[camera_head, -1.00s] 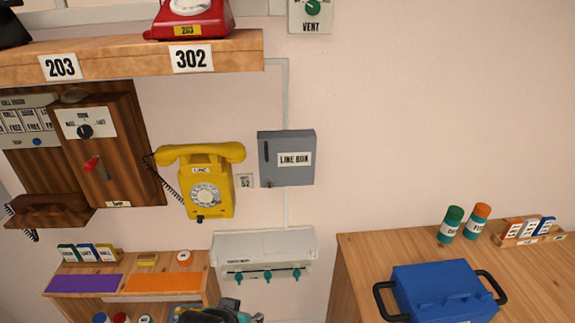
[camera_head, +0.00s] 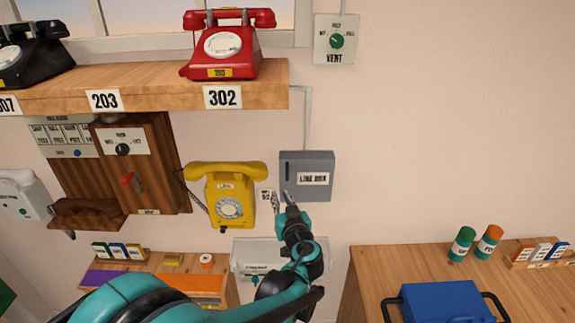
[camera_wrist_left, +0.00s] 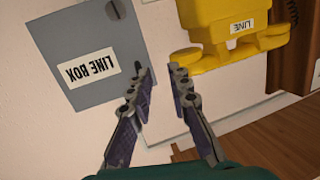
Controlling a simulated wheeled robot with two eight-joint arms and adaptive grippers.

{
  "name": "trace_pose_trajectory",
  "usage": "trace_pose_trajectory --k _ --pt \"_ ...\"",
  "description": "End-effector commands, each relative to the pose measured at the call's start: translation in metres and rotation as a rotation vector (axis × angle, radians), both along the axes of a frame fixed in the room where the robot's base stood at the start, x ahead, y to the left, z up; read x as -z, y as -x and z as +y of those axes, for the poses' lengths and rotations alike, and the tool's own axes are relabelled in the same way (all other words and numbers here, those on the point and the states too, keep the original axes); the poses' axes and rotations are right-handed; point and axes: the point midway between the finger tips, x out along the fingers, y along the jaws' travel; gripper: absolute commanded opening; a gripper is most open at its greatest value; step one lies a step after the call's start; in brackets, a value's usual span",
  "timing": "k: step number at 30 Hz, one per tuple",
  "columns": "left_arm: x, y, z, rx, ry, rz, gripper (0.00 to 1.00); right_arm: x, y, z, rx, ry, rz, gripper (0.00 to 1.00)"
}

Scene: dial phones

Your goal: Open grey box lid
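The grey box (camera_head: 318,193) labelled LINE BOX is mounted on the wall right of the yellow phone, and its lid is closed. A dark slot or handle shows near its upper left edge. It also shows in the left wrist view (camera_wrist_left: 112,82), upside down at the upper left. My left gripper (camera_head: 279,197) is at the box's lower left edge, between the box and the yellow phone. In the left wrist view its fingers (camera_wrist_left: 158,75) are apart, with nothing between them. My right gripper is not in view.
The yellow phone (camera_head: 233,190) hangs close to the left of my gripper. A shelf (camera_head: 150,92) with a red phone (camera_head: 222,45) is above. A white rack (camera_head: 250,250) is below. A blue case (camera_head: 440,303) stands on the right wooden cabinet. The wall right of the box is clear.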

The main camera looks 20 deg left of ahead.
Motion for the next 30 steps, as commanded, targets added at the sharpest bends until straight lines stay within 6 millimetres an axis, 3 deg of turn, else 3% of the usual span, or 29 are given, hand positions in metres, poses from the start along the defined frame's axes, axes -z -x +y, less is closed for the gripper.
trace_pose_trajectory --k 3,7,21,30 --pt "-0.013 -0.019 -0.019 0.027 -0.012 -0.091 0.18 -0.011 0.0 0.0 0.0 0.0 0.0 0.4" --pt "-0.016 -0.028 -0.026 0.041 -0.016 -0.136 0.18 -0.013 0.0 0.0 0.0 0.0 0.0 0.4" --pt "-0.015 -0.087 0.004 0.041 -0.017 -0.142 0.18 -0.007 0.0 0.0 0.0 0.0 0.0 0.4" --pt "-0.016 -0.096 0.009 0.042 -0.017 -0.142 0.18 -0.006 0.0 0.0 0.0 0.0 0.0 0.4"
